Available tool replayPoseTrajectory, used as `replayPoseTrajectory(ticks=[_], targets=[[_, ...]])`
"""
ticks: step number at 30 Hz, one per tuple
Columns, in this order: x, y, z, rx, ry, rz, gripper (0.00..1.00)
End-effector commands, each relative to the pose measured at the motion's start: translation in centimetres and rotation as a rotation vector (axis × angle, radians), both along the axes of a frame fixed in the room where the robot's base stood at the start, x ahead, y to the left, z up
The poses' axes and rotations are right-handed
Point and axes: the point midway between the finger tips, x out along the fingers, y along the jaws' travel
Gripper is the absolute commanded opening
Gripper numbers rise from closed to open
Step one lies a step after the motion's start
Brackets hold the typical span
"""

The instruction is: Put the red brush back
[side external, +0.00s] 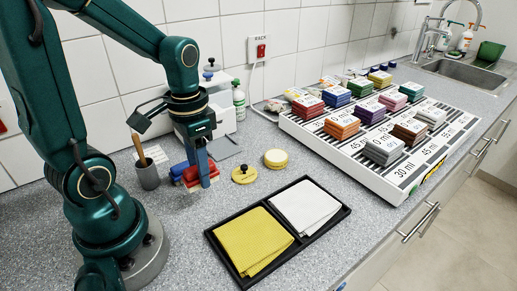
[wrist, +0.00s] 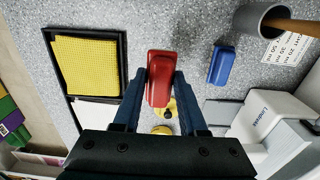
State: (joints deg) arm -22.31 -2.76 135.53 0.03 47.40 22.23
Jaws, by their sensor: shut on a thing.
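My gripper (side external: 205,178) points down over the counter and is shut on the red brush (side external: 190,178). In the wrist view the red brush (wrist: 159,68) sits between my two fingertips (wrist: 162,82), its long body sticking out beyond them. It is low over the counter; I cannot tell whether it touches. A blue brush-like block (wrist: 222,64) lies apart from it, on the side toward the grey cup (wrist: 245,20). In the side view the blue block (side external: 178,168) shows partly behind the red brush.
The grey cup (side external: 148,175) holds a wooden-handled tool. A black tray (side external: 322,222) holds yellow and white cloths. Yellow round pieces (side external: 244,174) lie right of my gripper. A white labelled rack (side external: 375,182) with coloured stacks stands further right. A white device (wrist: 268,115) stands near the wall.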

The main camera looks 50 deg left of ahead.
Motion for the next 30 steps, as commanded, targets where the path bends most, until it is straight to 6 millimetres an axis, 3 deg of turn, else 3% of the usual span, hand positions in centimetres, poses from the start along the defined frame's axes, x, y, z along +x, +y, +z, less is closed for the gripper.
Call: replayPoseTrajectory(ticks=[18, 30], targets=[[-0.1, -0.1, -6.2, -0.001, 0.004, -0.001, 0.00], [0.0, 0.0, -6.5, 0.000, 0.000, -0.001, 0.00]])
